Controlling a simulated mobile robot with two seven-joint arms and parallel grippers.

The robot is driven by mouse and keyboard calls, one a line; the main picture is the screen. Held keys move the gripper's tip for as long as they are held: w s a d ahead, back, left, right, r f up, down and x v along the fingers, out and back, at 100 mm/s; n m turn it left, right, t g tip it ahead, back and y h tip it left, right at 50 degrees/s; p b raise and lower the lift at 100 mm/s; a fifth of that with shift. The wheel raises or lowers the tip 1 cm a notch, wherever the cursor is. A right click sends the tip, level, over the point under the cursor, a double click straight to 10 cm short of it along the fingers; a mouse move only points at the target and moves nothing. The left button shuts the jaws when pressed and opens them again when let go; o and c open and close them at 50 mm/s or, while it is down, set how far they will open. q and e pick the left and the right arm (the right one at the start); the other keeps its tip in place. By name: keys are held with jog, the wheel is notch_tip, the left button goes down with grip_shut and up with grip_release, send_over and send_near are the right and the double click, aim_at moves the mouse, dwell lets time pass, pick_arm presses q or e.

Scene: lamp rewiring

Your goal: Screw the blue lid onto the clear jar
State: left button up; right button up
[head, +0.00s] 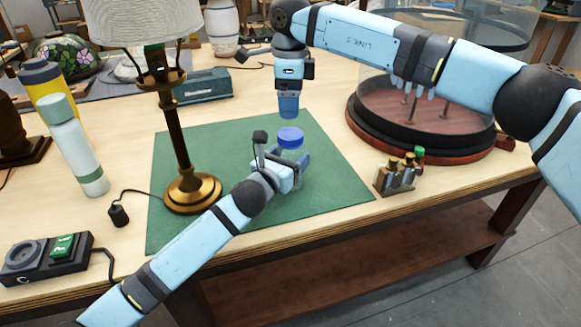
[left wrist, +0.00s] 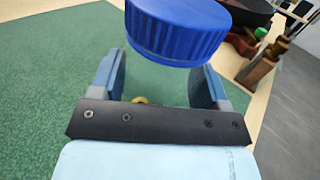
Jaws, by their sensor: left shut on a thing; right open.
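The clear jar (head: 291,157) stands on the green mat (head: 225,146), with the blue lid (head: 290,137) on its top. In the left wrist view the ribbed lid (left wrist: 176,30) is above the fingers, and the see-through jar body (left wrist: 160,82) is between them. Whether the lid is threaded on cannot be told. My left gripper (head: 288,172) is shut around the jar body, below the lid. My right gripper (head: 289,108) points down above and apart from the lid, open and empty.
A lamp with a brass base (head: 192,194) stands left of the jar. A round glass-sided case (head: 425,136) and a small rack of bottles (head: 396,178) are on the right. Bottles (head: 76,150) and a switch box (head: 42,260) stand at left. Mat right of the jar is clear.

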aim_at(291, 133)
jog(key=shift+f, duration=0.1)
notch_tip(291, 133, down, 8)
jog(key=shift+r, duration=0.1)
dwell(0.6)
jog(key=c, duration=1)
jog(key=shift+o, duration=0.2)
jog(key=o, duration=1.1)
